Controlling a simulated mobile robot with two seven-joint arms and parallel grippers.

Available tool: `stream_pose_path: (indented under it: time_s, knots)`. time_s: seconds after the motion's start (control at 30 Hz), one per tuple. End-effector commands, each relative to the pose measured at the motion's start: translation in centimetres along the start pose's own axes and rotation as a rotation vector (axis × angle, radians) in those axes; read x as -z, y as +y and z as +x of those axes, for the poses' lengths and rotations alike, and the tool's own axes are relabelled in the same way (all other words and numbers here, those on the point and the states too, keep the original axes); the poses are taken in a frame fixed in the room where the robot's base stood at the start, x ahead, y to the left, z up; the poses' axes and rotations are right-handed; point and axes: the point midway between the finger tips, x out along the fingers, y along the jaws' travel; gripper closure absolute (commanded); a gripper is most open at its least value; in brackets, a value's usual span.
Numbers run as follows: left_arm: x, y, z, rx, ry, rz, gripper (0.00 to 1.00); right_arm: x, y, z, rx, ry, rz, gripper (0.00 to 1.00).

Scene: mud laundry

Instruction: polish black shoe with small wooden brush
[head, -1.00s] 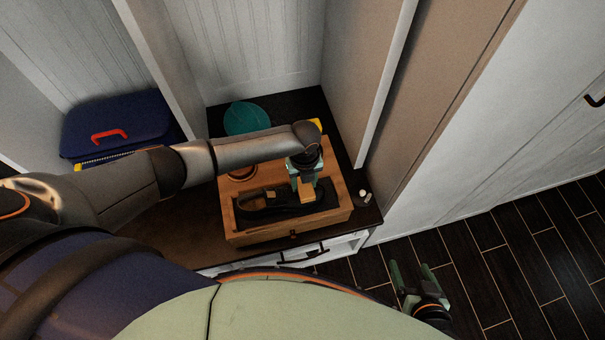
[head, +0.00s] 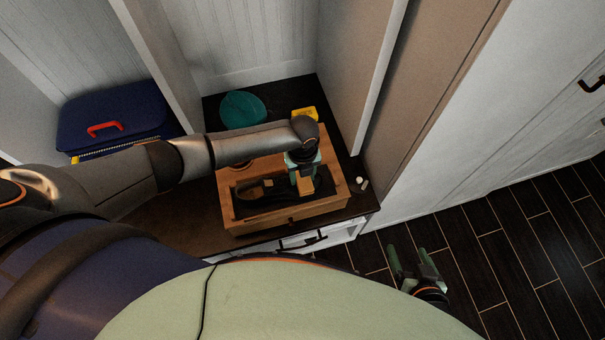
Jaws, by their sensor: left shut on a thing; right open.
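The black shoe (head: 256,198) lies in a shallow wooden box (head: 240,224) on the dark bench top. My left gripper (head: 304,182) points down over the right part of the box. It is shut on a small wooden brush (head: 305,186), which shows as a light wood block just below the fingers. The brush is at the right end of the shoe; I cannot tell whether it touches it. The arm hides the back part of the box. My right gripper (head: 414,262) is open and empty, low over the dark floor to the right of the bench.
A teal round object (head: 242,109) and a yellow item (head: 304,114) stand behind the box. Small white pieces (head: 361,182) lie at the bench's right end. A blue case (head: 113,117) with a red handle is at the left. Cubby walls flank the bench.

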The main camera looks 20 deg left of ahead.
Motion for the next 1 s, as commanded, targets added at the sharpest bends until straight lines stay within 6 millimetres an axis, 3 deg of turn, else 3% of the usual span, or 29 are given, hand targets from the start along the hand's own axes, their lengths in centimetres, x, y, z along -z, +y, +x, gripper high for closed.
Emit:
stream_pose_path:
  time_s: [0.6,1.0]
  knots:
    - [-3.5,0.0,-0.1,0.0,-0.001,-0.001,0.95,-1.3,0.1,1.1,0.0,0.0,0.0,0.21]
    - [-3.6,0.0,-0.3,0.0,0.0,0.0,0.95,-1.2,0.1,1.1,0.0,0.0,0.0,0.21]
